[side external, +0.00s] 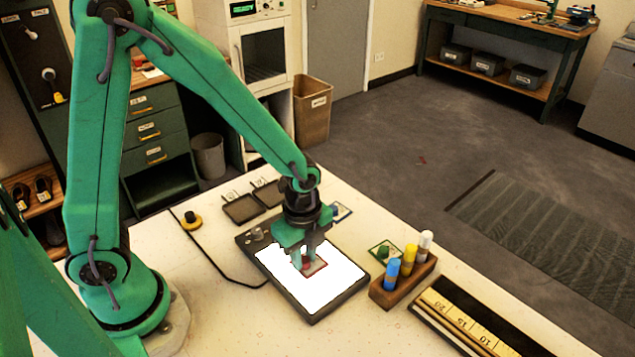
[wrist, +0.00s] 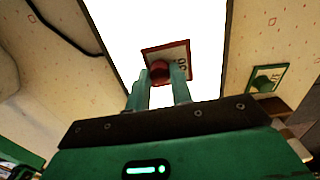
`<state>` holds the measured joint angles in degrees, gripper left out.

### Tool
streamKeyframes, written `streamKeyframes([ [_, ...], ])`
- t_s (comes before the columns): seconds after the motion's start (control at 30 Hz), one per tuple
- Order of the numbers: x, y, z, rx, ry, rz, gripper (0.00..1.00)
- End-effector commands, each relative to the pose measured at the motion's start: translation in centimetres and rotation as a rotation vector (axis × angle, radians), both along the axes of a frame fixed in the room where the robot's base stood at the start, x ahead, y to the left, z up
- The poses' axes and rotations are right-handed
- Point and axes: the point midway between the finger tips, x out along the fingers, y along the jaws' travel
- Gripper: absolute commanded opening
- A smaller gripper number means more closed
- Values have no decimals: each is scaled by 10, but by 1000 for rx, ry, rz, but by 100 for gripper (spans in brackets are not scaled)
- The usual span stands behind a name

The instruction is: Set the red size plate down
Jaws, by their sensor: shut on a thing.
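The red size plate (side external: 318,268) is a small pale plate with a red border and a red knob. It is over the bright white panel of a dark-framed light box (side external: 338,312). In the wrist view the plate (wrist: 183,50) shows its knob between my fingertips, with part of a printed number visible. My gripper (side external: 304,258) points down and is shut on the red knob; the fingers also show in the wrist view (wrist: 160,78). I cannot tell whether the plate touches the panel.
A green-bordered plate (side external: 386,251) lies right of the light box, and a blue-bordered plate (side external: 341,212) lies behind it. Two dark trays (side external: 241,209) lie behind, left. A ruler box (side external: 465,325) is front right.

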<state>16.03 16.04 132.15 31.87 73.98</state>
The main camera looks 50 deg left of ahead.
Motion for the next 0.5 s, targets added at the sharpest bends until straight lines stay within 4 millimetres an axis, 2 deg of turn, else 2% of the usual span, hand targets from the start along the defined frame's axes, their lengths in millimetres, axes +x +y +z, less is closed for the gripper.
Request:
streamKeyframes([
  [0.3,0,0,-3,0,1,0,0],
  [0.33,0,0,-3,0,1,0,28],
  [0.4,0,0,-2,0,0,0,42],
  [0.5,0,0,-2,0,0,0,44],
])
